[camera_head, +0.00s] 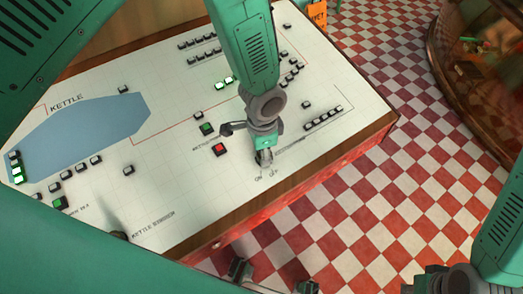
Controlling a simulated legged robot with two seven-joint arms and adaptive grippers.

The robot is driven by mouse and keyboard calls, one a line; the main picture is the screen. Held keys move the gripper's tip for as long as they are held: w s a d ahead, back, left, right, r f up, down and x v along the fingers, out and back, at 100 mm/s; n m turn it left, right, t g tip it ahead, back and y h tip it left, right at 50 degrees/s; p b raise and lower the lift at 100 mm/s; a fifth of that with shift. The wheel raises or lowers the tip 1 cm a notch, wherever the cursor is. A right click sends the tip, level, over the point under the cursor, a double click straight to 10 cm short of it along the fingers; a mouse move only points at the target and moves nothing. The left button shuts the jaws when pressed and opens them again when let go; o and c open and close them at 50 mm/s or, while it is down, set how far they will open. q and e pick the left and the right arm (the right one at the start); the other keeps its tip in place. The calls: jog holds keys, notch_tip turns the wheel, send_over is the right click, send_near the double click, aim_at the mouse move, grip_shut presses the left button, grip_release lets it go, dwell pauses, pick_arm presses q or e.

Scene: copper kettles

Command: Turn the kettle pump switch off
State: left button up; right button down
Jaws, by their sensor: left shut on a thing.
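The white control panel (180,225) slopes across the left and middle of the view. The kettle pump switch (265,164) is a small lever near its front edge, by printed ON and OFF labels. My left gripper (263,157) reaches down from the top and is shut on the switch, whose lever is mostly hidden by the fingers, so I cannot tell its position. My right gripper (272,279) shows at the bottom edge with two dark fingertips apart, off the panel and empty.
A green button (207,129) and a red button (219,149) sit just left of my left gripper. Several small black buttons and a blue kettle drawing (85,135) cover the panel. The checkered floor (370,225) is open to the right. A round wooden-sided object (470,70) stands upper right.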

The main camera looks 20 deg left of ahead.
pick_arm(q)
jog(key=shift+w+d+r, duration=0.1)
jog(key=shift+w+d, duration=0.05)
jog(key=shift+w, duration=0.15)
jog(key=o, duration=1.1)
jog(key=shift+o, duration=0.2)
jog(key=shift+d, duration=0.1)
notch_tip(320, 180, up, 12)
jog(key=shift+f, duration=0.15)
